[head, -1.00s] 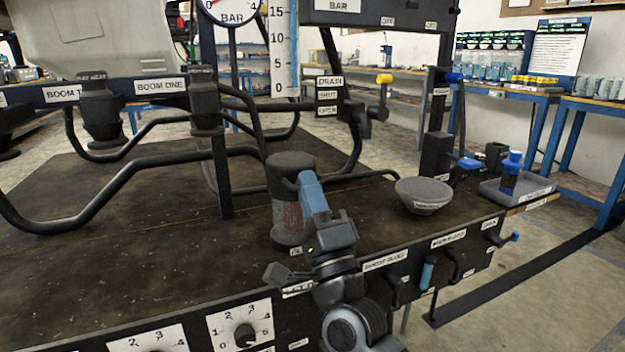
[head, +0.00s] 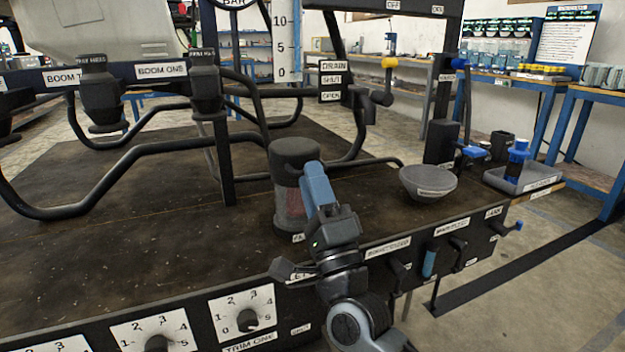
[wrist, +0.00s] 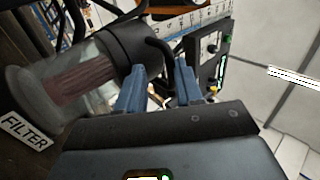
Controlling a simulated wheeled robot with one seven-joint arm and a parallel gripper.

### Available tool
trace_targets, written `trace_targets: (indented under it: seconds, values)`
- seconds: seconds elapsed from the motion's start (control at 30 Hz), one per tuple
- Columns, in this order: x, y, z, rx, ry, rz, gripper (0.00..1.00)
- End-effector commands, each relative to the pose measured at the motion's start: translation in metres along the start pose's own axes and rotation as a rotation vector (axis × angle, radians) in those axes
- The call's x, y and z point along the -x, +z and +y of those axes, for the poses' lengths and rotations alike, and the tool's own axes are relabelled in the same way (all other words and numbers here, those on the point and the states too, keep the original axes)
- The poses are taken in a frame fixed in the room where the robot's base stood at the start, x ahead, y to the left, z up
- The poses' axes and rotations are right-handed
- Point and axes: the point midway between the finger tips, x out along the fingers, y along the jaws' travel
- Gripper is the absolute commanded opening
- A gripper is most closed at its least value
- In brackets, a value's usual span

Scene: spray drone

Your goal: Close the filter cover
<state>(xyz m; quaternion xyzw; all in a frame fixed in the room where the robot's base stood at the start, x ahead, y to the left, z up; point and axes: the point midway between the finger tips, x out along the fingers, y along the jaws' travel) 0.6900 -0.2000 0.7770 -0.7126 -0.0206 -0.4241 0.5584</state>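The filter (head: 288,200) stands on the dark deck in the head view, a clear cylinder with a reddish-brown element inside. Its dark round cover (head: 294,153) sits on top of the cylinder. In the wrist view the cover (wrist: 128,45) shows with a curved black handle (wrist: 160,46) reaching toward my fingers. My gripper (head: 314,168) is at the right front side of the cover, with blue fingers. In the wrist view the fingers of my gripper (wrist: 160,84) are apart, with the handle's end near the gap. I cannot tell whether they touch it.
A grey bowl (head: 428,183) stands right of the filter. Black pipes (head: 150,150) and an upright post (head: 221,165) stand left of the filter. Knobs and levers line the front panel (head: 285,310).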

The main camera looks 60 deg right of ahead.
Motion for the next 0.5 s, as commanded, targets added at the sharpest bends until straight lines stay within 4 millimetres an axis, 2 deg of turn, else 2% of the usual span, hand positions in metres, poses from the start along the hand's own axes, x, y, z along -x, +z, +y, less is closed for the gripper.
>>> trace_targets:
  seconds: [0.03, 0.3, 0.5]
  values:
    - [0.009, 0.001, 0.006, 0.002, 0.016, -0.005, 0.36]
    - [0.049, 0.001, 0.001, 0.000, 0.005, -0.004, 0.36]
    - [0.068, 0.001, -0.001, -0.001, -0.002, -0.002, 0.36]
